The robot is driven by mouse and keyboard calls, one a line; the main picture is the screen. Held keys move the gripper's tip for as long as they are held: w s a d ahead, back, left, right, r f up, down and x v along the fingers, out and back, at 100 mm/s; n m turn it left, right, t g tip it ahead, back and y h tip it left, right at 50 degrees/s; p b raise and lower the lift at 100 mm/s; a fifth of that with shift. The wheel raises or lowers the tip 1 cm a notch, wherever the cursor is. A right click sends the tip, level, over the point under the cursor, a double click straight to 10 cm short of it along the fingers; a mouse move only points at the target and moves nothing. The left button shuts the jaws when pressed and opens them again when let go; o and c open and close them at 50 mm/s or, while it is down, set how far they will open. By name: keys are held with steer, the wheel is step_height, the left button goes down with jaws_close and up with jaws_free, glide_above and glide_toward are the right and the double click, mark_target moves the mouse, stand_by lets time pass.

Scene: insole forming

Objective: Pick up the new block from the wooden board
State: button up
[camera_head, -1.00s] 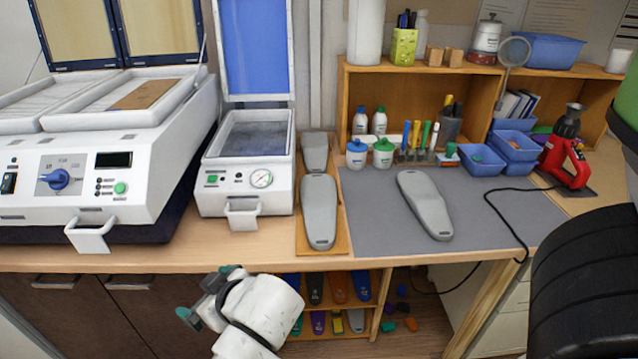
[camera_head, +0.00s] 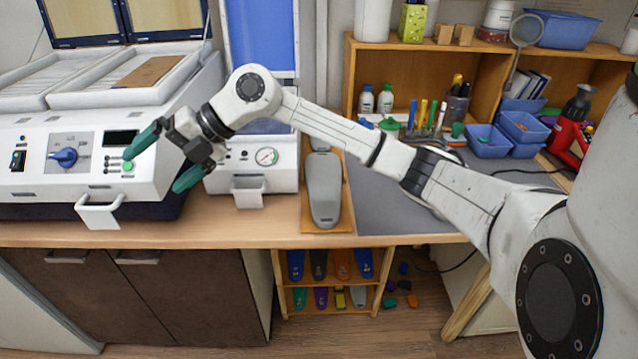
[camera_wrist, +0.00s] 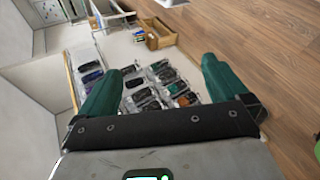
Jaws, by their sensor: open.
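The wooden board (camera_head: 348,216) lies on the counter right of the small white press. The frames do not mark which is the new one. My gripper (camera_head: 152,170), with green fingers, is open and empty. It is in front of the white machine, left of the board and apart from it. In the wrist view my gripper (camera_wrist: 162,68) has nothing between its fingers, and no grey block on the board can be made out.
The small press (camera_head: 230,183) and its handle stand between my gripper and the board. The large white machine (camera_head: 60,185) is at left. My arm crosses above the grey mat (camera_head: 385,218). Blue bins (camera_head: 490,145) and a red tool (camera_head: 572,137) are at right.

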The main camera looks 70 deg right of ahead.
steer(key=s+d+f+m+g+h, duration=0.1)
steer(key=s+d+f+g+h, duration=0.15)
steer(key=s+d+f, duration=0.35)
steer(key=s+d+f+m+g+h, duration=0.1)
steer(key=s+d+f+g+h, duration=0.15)
steer(key=d, duration=0.55)
steer(key=m+g+h+p, duration=0.1)
steer(key=m+g+h, duration=0.2)
steer(key=g, duration=0.1)
glide_above(326, 202)
steer(key=f, duration=0.8)
steer(key=shift+a, duration=0.2)
steer(key=shift+n, duration=0.3)
steer(key=shift+f+p, duration=0.85)
steer(key=shift+f, duration=2.25)
steer(key=shift+d+r, duration=0.1)
steer(key=c, duration=1.2)
